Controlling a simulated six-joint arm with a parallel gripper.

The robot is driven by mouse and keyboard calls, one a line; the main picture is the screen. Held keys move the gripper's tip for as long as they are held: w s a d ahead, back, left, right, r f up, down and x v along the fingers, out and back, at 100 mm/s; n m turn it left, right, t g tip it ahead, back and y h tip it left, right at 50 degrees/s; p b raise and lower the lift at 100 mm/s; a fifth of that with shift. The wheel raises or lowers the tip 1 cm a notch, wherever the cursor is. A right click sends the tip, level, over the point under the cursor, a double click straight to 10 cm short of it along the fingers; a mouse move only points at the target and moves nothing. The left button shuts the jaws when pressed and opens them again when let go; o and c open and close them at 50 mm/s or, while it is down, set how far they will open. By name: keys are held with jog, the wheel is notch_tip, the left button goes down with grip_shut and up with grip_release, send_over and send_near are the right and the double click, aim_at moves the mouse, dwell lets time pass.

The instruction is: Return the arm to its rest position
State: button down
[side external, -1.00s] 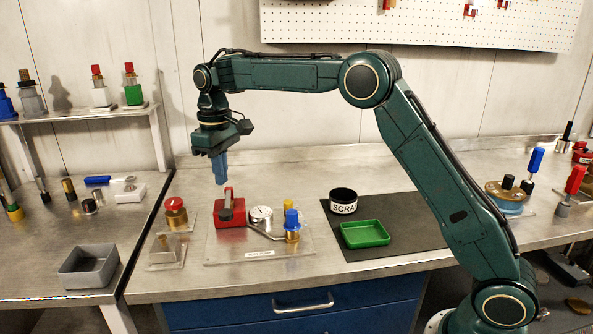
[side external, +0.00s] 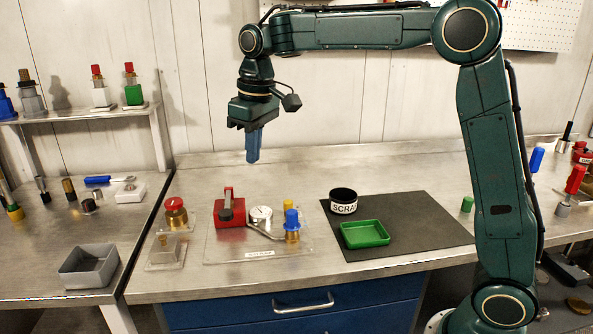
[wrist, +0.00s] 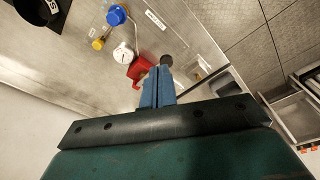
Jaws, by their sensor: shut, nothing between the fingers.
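My gripper (side external: 253,158) hangs pointing down in the side external view, high above the back of the steel bench (side external: 400,174). Its blue fingers are together with nothing between them. They also show shut in the wrist view (wrist: 162,72). The fingers are well clear of the clear plate (side external: 217,252), which carries a red block with a handle (side external: 231,213), a round white gauge (side external: 261,214), a blue-capped brass fitting (side external: 292,228) and a small yellow-capped piece (side external: 288,204).
A black cup marked SCRAP (side external: 343,201) and a green tray (side external: 364,234) sit on a dark mat (side external: 430,213). A red-topped brass piece (side external: 175,215) stands at the left. A grey bin (side external: 89,267) is on the left table. The air around my gripper is free.

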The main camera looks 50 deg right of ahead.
jog(key=s+d+r+m+t, duration=0.1)
jog(key=s+d+r+t, duration=0.1)
jog(key=s, duration=1.4)
jog(key=s+f+m+t, duration=0.1)
jog(key=s+f, duration=0.5)
jog(key=s, duration=0.7)
jog(key=shift+d+t, duration=0.3)
jog(key=shift+t, duration=0.3)
jog(key=shift+w+r, duration=0.1)
jog(key=shift+w, duration=0.05)
